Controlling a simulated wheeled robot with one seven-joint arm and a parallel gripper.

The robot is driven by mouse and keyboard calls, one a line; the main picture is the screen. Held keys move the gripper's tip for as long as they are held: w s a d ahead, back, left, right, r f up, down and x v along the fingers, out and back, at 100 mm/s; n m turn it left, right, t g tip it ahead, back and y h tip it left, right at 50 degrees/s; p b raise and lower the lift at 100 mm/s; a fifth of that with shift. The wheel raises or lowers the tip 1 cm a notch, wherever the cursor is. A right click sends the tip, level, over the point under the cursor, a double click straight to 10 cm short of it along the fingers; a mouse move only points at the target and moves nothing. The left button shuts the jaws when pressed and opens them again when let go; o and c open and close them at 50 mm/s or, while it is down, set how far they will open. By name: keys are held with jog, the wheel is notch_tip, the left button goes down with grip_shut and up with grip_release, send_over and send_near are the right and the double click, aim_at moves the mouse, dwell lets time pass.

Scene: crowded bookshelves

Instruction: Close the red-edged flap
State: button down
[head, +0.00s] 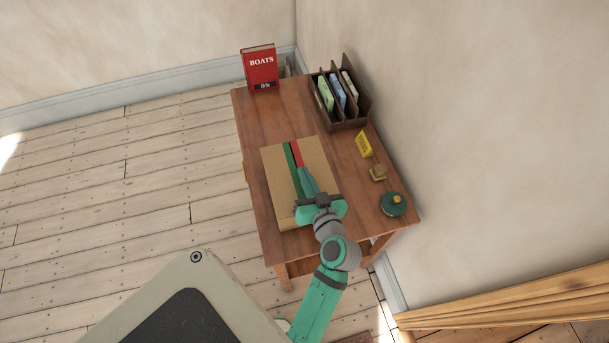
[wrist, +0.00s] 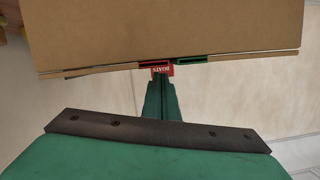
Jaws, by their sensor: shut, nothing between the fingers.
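The cardboard box (head: 275,173) lies on the table, with a green strip (head: 292,165) and the red edge of a flap (head: 296,152) running side by side along its top. Both flaps look about flat; I cannot tell whether the red-edged one is fully level. My gripper (head: 305,174) is shut and empty, its fingertips over the red-edged side, hiding the near part of the red edge. In the wrist view, the cardboard (wrist: 165,30) spans the top, with a green end (wrist: 190,62) beside red at the fingertips (wrist: 160,82). Thin dark gaps show under the cardboard edge. Contact is unclear.
A red BOATS book (head: 260,70) stands at the table's far left corner. A dark divider rack (head: 347,123) holds several books at the back right. A yellow card (head: 364,143), a small tan block (head: 378,173) and a round green object (head: 393,204) line the right edge by the wall.

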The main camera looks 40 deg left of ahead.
notch_tip(320, 180, up, 4)
jog(key=shift+f, duration=0.15)
jog(key=v, duration=1)
jog(key=shift+s, duration=0.2)
jog(key=shift+a, duration=0.1)
jog(key=s+d+f+m+t+h, duration=0.1)
jog(key=d+f+m+t+h, duration=0.3)
jog(key=d, duration=0.4)
jog(key=s+d+f+m+t+h, duration=0.2)
jog(key=d+f+m+h, duration=0.35)
jog(key=d, duration=0.25)
jog(key=s+d+r+t+h, duration=0.2)
jog(key=s+d+r+h, duration=0.2)
jog(key=s+d, duration=0.3)
jog(key=s, duration=0.4)
jog(key=shift+s+d+r+t, duration=0.25)
jog(key=shift+s+t, duration=0.1)
jog(key=shift+t, duration=0.05)
jog(key=shift+d+m, duration=0.1)
jog(key=shift+m, duration=0.15)
